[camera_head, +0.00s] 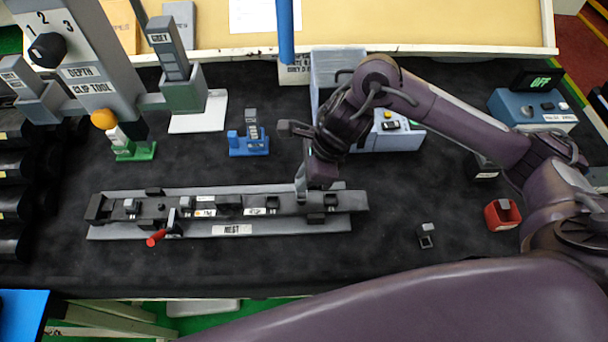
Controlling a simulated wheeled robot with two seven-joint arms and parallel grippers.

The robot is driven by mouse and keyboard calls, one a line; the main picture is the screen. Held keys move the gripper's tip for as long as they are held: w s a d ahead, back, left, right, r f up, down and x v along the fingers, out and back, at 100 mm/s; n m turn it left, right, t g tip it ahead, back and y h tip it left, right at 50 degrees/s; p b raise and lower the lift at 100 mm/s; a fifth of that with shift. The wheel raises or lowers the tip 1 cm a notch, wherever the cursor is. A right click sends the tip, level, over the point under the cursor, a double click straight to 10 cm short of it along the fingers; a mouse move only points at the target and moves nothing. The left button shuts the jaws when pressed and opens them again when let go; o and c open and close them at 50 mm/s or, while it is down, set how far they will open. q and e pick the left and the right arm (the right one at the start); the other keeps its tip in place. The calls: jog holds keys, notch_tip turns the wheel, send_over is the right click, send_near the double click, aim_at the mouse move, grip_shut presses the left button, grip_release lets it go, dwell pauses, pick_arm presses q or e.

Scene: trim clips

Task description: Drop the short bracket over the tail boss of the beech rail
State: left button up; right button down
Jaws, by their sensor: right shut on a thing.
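The rail (290,206) looks dark grey rather than beech-coloured and lies in the long grey tray marked NEST (325,226). Small blocks and raised bosses stand along it, and I cannot tell which is the tail boss. My right gripper (302,186) points down over the right part of the rail. It is shut on a small grey piece, mostly hidden by the gripper; I cannot tell clearly whether it is the short bracket or touches the rail. A small grey bracket-like part (426,240) with a square opening lies on the mat to the right. My left gripper is not in view.
A red-handled lever (156,238) sits at the nest's front. Behind stand a blue holder (249,142), a green-based holder (135,150) and a grey bin (335,70). A red holder (502,214) is at right. The mat in front of the nest is clear.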

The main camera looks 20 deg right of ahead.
jog(key=shift+b, duration=0.3)
dwell(0.8)
jog(key=shift+b, duration=0.6)
dwell(0.6)
jog(key=shift+f+b, duration=1.25)
jog(key=shift+b, duration=0.3)
jog(key=c, duration=1.3)
grip_release()
jog(key=shift+c, duration=0.2)
jog(key=shift+s, duration=0.1)
jog(key=v, duration=0.8)
jog(key=shift+p, duration=0.4)
